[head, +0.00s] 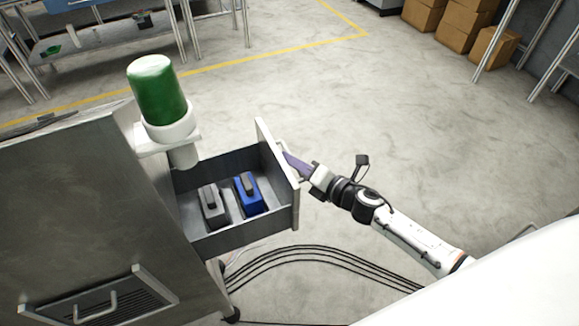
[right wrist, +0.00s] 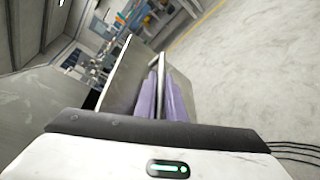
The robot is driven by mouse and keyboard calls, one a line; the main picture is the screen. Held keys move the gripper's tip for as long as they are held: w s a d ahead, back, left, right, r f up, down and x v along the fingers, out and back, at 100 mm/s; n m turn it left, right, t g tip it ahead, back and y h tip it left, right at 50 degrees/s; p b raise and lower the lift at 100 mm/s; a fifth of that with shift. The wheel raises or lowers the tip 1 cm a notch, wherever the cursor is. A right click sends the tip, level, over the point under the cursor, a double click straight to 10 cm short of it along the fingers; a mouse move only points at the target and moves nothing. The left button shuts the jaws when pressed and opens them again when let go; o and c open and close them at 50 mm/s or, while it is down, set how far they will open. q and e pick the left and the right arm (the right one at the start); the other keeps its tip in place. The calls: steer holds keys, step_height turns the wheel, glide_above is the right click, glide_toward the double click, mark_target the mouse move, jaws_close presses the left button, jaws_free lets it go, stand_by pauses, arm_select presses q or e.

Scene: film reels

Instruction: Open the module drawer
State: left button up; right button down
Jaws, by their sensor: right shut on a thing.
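The module drawer (head: 240,232) stands pulled out from the right side of a grey metal cabinet (head: 75,195). A grey module (head: 213,207) and a blue module (head: 248,194) sit inside it. My right gripper (head: 290,160) is at the outer face of the drawer front, its purple fingers shut on the drawer handle (head: 281,147), which is mostly hidden by them. In the right wrist view the purple fingers (right wrist: 162,98) are close together beside the drawer front (right wrist: 128,78). My left gripper is not in view.
A green-topped cylinder (head: 155,90) stands in a white holder on the cabinet's side, above the drawer. Black cables (head: 320,252) run over the floor below it. A second handle (head: 95,306) is low on the cabinet. Open floor (head: 400,130) lies beyond my right arm.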

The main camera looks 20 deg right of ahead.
steer(key=shift+d, duration=1.55)
steer(key=c, duration=2.1)
jaws_free()
steer(key=v, duration=1)
steer(key=shift+s+d, duration=0.1)
steer(key=s+a+f+m+g+h, duration=0.1)
steer(key=s+a+f+m, duration=0.3)
steer(key=m, duration=0.5)
steer(key=s+a+f+m+g+h, duration=0.1)
steer(key=s+a+f+m+g, duration=0.2)
steer(key=s+m, duration=0.5)
steer(key=s+a+f+m+g+h, duration=0.1)
steer(key=s+a+f+m+g, duration=0.1)
steer(key=s+a+f+m, duration=0.3)
steer(key=shift+s+f+m, duration=0.5)
steer(key=shift+s+m, duration=0.1)
steer(key=shift+m, duration=0.55)
steer(key=shift+s+f+m, duration=0.45)
steer(key=shift+s+m, duration=0.15)
steer(key=shift+m, duration=0.55)
